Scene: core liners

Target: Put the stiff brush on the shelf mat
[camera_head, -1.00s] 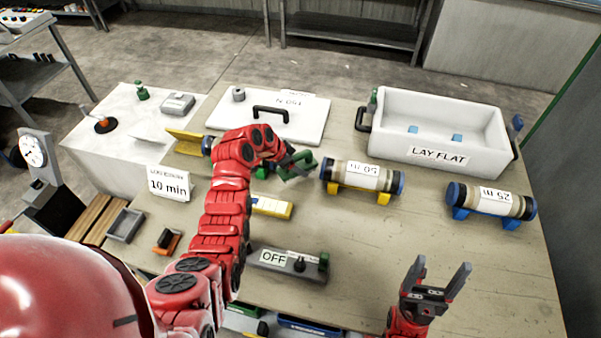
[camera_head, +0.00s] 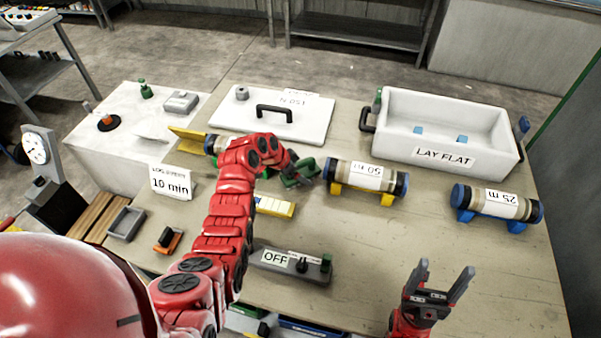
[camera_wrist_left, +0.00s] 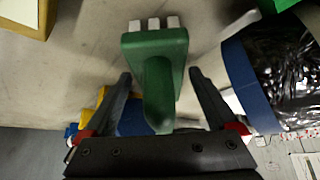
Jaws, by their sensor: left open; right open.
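A green tool with a block-like head and pale stubs along its far edge, which I take for the stiff brush (camera_wrist_left: 155,45), lies in the left wrist view. Its green handle points back between my left fingers. My left gripper (camera_wrist_left: 160,76) is open, one finger on each side of the handle, with no clear contact. In the head view my left gripper (camera_head: 290,170) is bent down at the table's middle, and green parts show around it, partly hidden. My right gripper (camera_head: 444,284) is open and empty over the table's front right. I cannot make out the shelf mat.
A core marked 50 m (camera_head: 365,177) on a yellow cradle lies just right of my left gripper. A yellow block (camera_head: 274,207) is in front. A white tub (camera_head: 440,155), a lid (camera_head: 300,128), a 25 m core (camera_head: 498,204) and a switch box (camera_head: 290,263) stand around.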

